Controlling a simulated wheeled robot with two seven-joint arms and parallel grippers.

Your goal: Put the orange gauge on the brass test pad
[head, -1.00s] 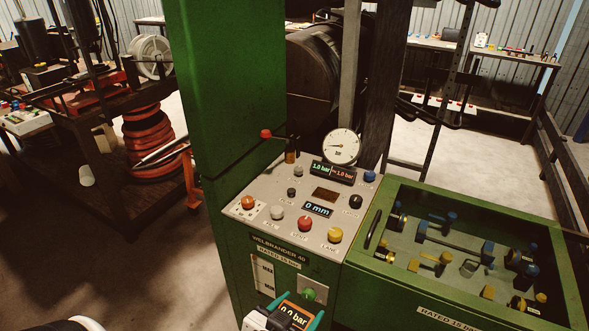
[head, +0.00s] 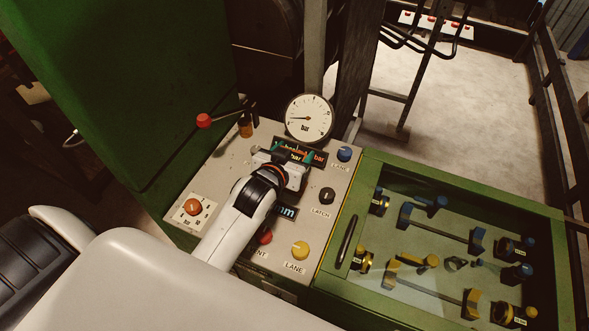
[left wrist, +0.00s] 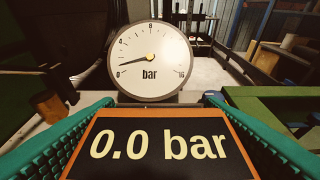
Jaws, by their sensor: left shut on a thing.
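My left gripper (head: 293,151) is over the upper middle of the grey control panel (head: 212,165). It is shut on the orange gauge (left wrist: 76,140), an orange-framed block with a dark screen reading 0.0 bar. In the left wrist view the gauge sits between the teal fingers of this gripper (left wrist: 160,101). In the head view the gauge is mostly covered by the gripper and partly overlaps the panel's own display. The brass test pad is hidden behind my gripper and forearm. I cannot tell whether the gauge touches the panel. My right gripper is not in view.
A round white dial (head: 309,118) stands just behind the gripper, also large in the left wrist view (left wrist: 150,62). A red-knobbed lever (head: 204,121) is at left. Blue, black, yellow and red knobs surround the arm. A green-framed glazed case (head: 470,174) adjoins at right.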

